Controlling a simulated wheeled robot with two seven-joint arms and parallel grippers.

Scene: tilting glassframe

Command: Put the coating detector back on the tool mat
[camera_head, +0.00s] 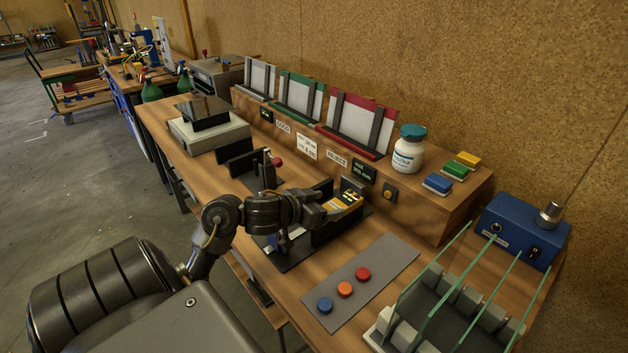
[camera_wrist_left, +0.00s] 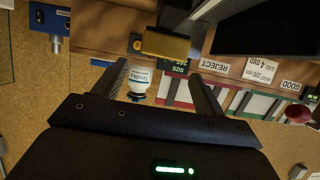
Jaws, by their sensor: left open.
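The likely coating detector is a small yellow device (camera_head: 346,202) on or just above a dark fixture (camera_head: 300,245) in the middle of the bench. In the left wrist view a yellow block (camera_wrist_left: 172,43) lies just past the fingertips. My left gripper (camera_head: 322,210) is beside the yellow device in the head view. In the left wrist view its two fingers (camera_wrist_left: 160,78) are spread, with nothing clasped between them. The grey tool mat (camera_head: 385,262) lies on the bench to the front right, with blue, orange and red discs on it. My right gripper is not in view.
A rack of upright glass panes (camera_head: 440,285) and a blue box (camera_head: 520,230) stand at the right. A wooden ledge (camera_head: 420,195) behind holds a white bottle (camera_head: 408,152), colored blocks and panel slots. The mat's upper part is bare.

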